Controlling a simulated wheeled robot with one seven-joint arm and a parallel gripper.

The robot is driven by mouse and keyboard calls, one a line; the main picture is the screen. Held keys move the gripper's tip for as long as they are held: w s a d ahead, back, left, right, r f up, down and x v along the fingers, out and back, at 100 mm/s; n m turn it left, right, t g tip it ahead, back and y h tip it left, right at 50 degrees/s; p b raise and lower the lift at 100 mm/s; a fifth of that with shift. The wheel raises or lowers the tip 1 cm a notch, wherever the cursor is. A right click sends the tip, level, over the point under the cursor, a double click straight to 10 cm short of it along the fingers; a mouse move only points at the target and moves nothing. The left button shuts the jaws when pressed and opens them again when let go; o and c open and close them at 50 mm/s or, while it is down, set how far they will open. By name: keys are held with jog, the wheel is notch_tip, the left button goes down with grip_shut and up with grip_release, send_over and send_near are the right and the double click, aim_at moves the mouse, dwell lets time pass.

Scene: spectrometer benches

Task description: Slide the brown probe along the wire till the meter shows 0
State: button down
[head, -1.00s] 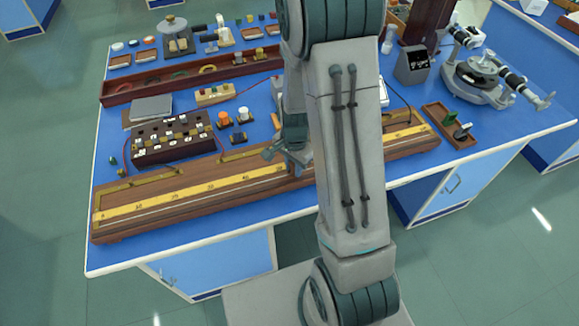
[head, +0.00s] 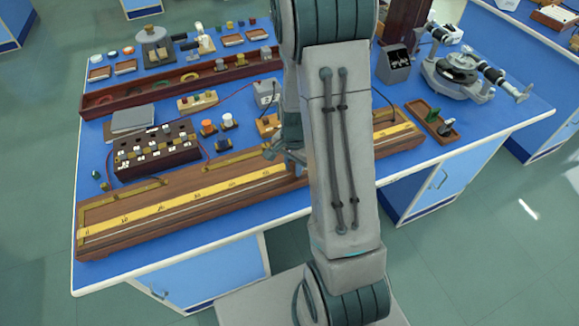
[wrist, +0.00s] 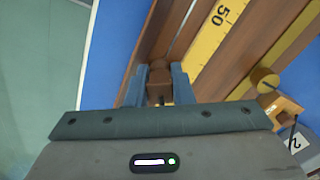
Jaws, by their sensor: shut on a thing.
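The brown probe (wrist: 158,84) is a small brown block between the two fingers of my gripper (wrist: 158,98) in the wrist view. My gripper is shut on it, over the long wooden wire board. In the head view, the board (head: 180,212) runs along the bench's front edge, and my gripper (head: 290,160) is near its middle, partly hidden by my arm. The yellow scale (wrist: 206,45) lies beside the probe, with a 50 mark near it. The wire is a thin line along the board. I cannot read a meter in either view.
A dark plug box (head: 157,150) and a grey box (head: 266,92) stand behind the board. A small wooden tray (head: 432,120) lies near the board's right end.

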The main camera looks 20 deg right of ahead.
jog(key=shift+d+b, duration=0.4)
jog(key=shift+d, duration=1.75)
jog(key=shift+d, duration=0.1)
